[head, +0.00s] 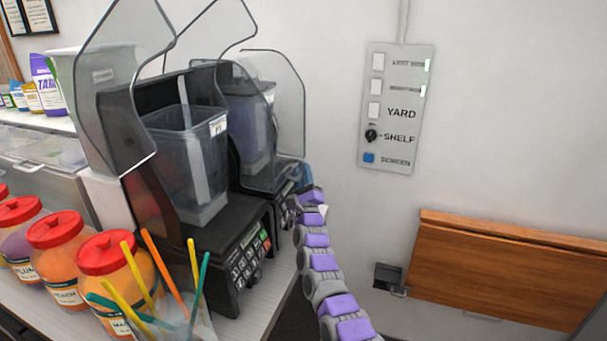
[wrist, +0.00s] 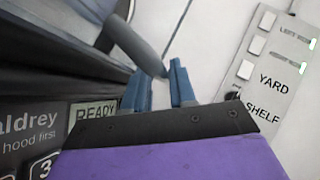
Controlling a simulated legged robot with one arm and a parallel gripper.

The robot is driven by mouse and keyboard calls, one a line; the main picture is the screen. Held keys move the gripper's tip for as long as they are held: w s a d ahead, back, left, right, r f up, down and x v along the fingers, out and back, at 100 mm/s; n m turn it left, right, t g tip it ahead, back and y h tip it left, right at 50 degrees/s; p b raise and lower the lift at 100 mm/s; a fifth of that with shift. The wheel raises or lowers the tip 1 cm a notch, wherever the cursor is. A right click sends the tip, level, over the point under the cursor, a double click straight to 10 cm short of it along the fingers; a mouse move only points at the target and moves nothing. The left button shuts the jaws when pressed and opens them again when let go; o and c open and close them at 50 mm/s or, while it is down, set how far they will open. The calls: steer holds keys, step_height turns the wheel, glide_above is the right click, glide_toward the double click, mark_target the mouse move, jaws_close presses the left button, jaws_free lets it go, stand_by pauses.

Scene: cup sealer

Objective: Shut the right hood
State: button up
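The right machine (head: 262,205) has a clear hood (head: 290,105) around its container. The hood sits much lower than the left one; I cannot tell whether it is fully down. My gripper (head: 306,178) is at the right machine's front right side, close to the hood's lower edge. In the wrist view, my gripper (wrist: 160,88) shows two blue fingers spread apart. A rounded grey bar (wrist: 135,45), perhaps part of the hood, ends close to the gap between them. I cannot tell whether they touch. The machine's panel display (wrist: 95,113) reads READY.
The left machine's hood (head: 118,85) stands raised. Red-lidded jars (head: 105,255) and a cup of coloured straws (head: 180,320) line the counter front. A switch panel (head: 395,110) and a folded wooden board (head: 500,270) are on the wall. Floor space right of the counter looks free.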

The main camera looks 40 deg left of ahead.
steer(key=shift+s+a+f, duration=0.1)
steer(key=shift+s+a, duration=0.05)
steer(key=shift+a, duration=0.05)
steer(key=shift+f, duration=0.15)
steer(key=p+v, duration=1.1)
steer(key=v, duration=0.6)
steer(key=shift+d, duration=0.3)
stand_by(0.3)
steer(key=shift+w+f, duration=0.1)
steer(key=shift+w, duration=0.15)
